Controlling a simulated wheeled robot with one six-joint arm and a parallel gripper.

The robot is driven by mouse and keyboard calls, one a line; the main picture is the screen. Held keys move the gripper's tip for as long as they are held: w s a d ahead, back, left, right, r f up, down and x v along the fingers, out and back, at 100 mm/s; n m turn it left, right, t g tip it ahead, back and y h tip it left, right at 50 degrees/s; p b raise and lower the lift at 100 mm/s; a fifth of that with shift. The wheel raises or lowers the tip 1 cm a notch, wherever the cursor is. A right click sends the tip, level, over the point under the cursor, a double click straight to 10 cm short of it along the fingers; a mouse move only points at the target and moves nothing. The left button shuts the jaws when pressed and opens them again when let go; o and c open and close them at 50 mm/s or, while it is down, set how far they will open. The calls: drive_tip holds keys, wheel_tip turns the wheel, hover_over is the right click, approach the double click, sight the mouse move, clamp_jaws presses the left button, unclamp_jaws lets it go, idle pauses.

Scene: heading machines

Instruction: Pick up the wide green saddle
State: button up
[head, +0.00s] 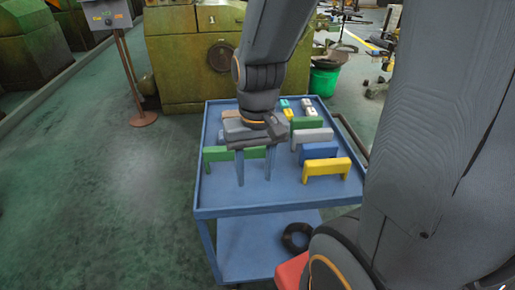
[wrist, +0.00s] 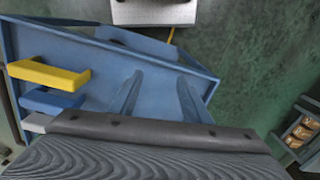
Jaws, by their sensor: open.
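The wide green saddle (head: 217,154) stands on the left part of the blue cart's top in the head view. My gripper (head: 255,182) is above the cart in front of it, its two bluish fingers pointing down and spread apart with nothing between them. The fingers and wrist hide part of the saddle's middle and right side. In the wrist view my gripper (wrist: 158,78) also shows open and empty over the bare blue top. I cannot make out the wide green saddle in the wrist view.
On the cart (head: 245,205), a yellow saddle (head: 328,167), blue saddle (head: 320,150), grey saddle (head: 312,135) and another green saddle (head: 306,123) stand to the right. Small blocks lie farther back. The cart top's front is clear. A green machine (head: 180,60) stands behind.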

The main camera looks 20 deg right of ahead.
drive_tip(key=w+r+m+y+p, duration=0.1)
drive_tip(key=w+m+y+p, duration=0.1)
drive_tip(key=w+m+p, duration=0.45)
drive_tip(key=m+t+y+p, duration=0.1)
drive_tip(key=m+y, duration=0.1)
drive_tip(key=m, duration=1.1)
approach(233, 157)
drive_tip(key=f, duration=0.2)
drive_tip(key=w+f, duration=0.1)
drive_tip(key=shift+a, duration=0.3)
drive_tip(key=shift+w+f, duration=0.25)
drive_tip(key=shift+f, duration=0.05)
drive_tip(key=shift+a+f, duration=0.15)
drive_tip(key=shift+f, duration=0.1)
drive_tip(key=shift+p+x, duration=0.7)
drive_tip(key=shift+x, duration=2.85)
clamp_jaws()
